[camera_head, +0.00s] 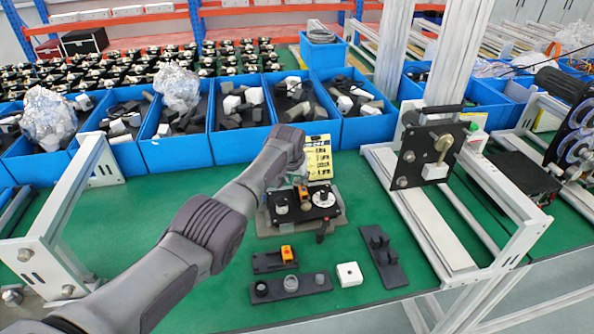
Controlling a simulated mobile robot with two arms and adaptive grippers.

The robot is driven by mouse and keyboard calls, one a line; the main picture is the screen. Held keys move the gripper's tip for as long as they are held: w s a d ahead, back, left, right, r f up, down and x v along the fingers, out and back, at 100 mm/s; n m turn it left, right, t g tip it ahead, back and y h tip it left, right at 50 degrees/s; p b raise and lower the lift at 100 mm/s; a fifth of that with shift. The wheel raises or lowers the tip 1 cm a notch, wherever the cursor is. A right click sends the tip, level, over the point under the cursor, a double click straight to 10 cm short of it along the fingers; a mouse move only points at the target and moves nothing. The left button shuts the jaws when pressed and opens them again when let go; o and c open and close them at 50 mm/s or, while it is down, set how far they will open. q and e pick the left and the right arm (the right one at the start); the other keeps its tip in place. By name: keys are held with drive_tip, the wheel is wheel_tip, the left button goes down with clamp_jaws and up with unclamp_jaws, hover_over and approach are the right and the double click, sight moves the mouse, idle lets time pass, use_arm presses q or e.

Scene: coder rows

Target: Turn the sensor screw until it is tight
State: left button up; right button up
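My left arm comes in from the lower left and ends over a black fixture plate (327,212) on the green table. My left gripper (300,178) points down there, just above an orange sensor block (302,195) on the plate. The gripper's fingers are small, dark and partly hidden by my wrist, so I cannot tell whether they are open or touching the block. The sensor screw is too small or hidden to make out. White round parts (282,206) sit on the plate beside the block. My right gripper is out of view.
Blue bins (240,146) line the back. Metal frames (440,235) stand on both sides.

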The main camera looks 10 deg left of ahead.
use_arm(q)
drive_tip(key=shift+d+f+n+y+b, duration=0.15)
drive_tip(key=shift+n+y+b, duration=0.3)
drive_tip(key=shift+n, duration=0.55)
drive_tip(key=n+y+b, duration=0.1)
drive_tip(key=n+b, duration=0.1)
drive_tip(key=b, duration=0.2)
drive_tip(key=n+y+b, duration=0.1)
drive_tip(key=n+b, duration=0.1)
drive_tip(key=b, duration=0.3)
drive_tip(key=shift+w+f+n+g, duration=0.15)
drive_tip(key=shift+n+g, duration=0.15)
drive_tip(key=shift+d+b, duration=0.1)
drive_tip(key=shift+b, duration=0.3)
drive_tip(key=shift+r, duration=0.25)
drive_tip(key=shift+p, duration=0.4)
